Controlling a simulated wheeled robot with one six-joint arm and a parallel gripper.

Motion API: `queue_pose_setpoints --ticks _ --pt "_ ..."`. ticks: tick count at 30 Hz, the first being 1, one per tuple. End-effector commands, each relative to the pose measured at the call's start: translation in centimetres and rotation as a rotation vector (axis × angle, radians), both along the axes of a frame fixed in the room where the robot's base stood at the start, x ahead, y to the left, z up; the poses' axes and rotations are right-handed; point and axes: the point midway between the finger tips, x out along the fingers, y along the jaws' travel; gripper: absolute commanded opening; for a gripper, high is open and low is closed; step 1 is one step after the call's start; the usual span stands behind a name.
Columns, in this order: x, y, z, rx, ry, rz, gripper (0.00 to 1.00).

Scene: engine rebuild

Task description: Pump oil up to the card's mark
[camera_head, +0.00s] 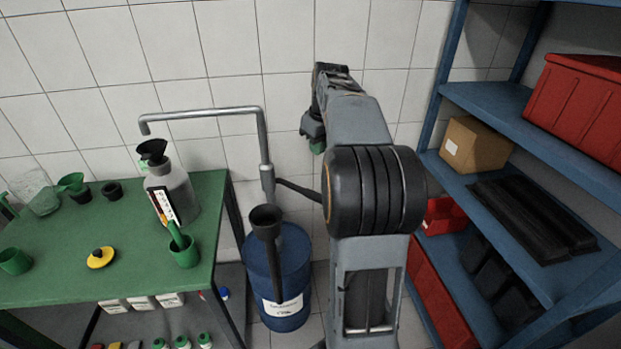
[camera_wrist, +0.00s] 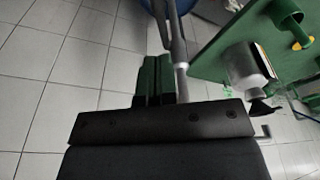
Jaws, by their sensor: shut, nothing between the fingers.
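A grey pump pipe (camera_head: 264,140) rises from the blue drum (camera_head: 275,285) and bends left, its spout end just above a black funnel (camera_head: 152,150) in the mouth of a grey jug (camera_head: 178,190). The jug stands upright on the green table. A card (camera_head: 162,205) with coloured marks stands at its front; the oil level cannot be made out. A dark pump lever (camera_head: 297,188) runs right from the pipe and passes behind my arm. My gripper (camera_head: 318,147) is raised right of the pipe, partly hidden by my arm. In the wrist view its green fingers (camera_wrist: 157,65) are shut and empty, beside the pump pipe (camera_wrist: 183,85).
A green cup (camera_head: 184,252), a yellow-and-black cap (camera_head: 101,257) and other vessels lie on the table (camera_head: 60,285). A long black funnel (camera_head: 267,222) stands before the drum. A blue shelf (camera_head: 500,105) with bins is close on my arm's right.

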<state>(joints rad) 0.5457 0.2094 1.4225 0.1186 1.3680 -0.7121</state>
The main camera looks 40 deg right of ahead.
Motion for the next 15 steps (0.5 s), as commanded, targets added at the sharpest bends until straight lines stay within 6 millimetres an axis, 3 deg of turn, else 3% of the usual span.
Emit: queue_pose_setpoints --ticks 10,15 --pt "-0.5 -1.0 0.0 0.0 0.0 -0.023 0.0" --pt "-0.3 -1.0 -1.1 0.001 0.002 -0.022 0.0"
